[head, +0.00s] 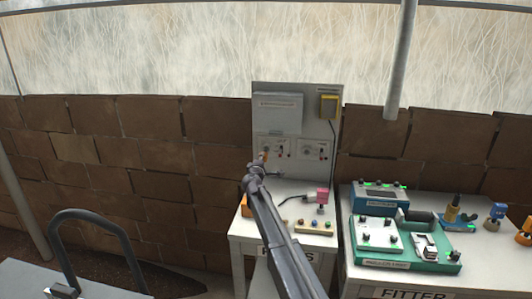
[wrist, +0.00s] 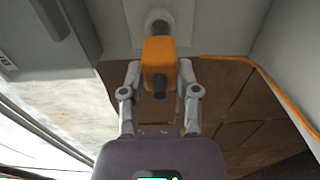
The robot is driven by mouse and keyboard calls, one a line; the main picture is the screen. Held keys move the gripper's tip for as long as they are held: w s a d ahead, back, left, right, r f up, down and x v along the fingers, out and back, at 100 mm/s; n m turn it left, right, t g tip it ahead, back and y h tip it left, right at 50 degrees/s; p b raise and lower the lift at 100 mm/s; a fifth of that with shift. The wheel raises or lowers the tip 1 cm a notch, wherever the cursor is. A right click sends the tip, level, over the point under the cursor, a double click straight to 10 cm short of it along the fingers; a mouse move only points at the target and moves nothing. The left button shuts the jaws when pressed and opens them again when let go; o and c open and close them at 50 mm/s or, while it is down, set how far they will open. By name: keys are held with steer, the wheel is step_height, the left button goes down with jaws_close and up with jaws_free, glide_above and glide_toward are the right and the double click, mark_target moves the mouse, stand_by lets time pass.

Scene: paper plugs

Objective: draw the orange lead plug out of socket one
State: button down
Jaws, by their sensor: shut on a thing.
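The orange lead plug (wrist: 160,62) is a block with a dark stub facing the camera. My gripper (wrist: 160,75) is shut on it, one finger on each side. Beyond the plug is a round grey socket (wrist: 158,20) on a pale plate; I cannot tell whether the plug is still seated or slightly apart. In the head view my gripper (head: 259,164) is at the left socket plate (head: 268,146) on the upright board, with a bit of the orange plug (head: 265,154) showing. An orange cord (wrist: 255,68) runs off to the right in the wrist view.
The grey board (head: 262,98) carries a grey box (head: 278,112), a yellow box (head: 328,107) and a second socket plate (head: 311,149). A pink block (head: 322,196) and small parts sit on the white bench below. The right bench holds several devices, including a green-based one (head: 400,255).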

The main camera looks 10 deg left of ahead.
steer(key=shift+s, duration=1.2)
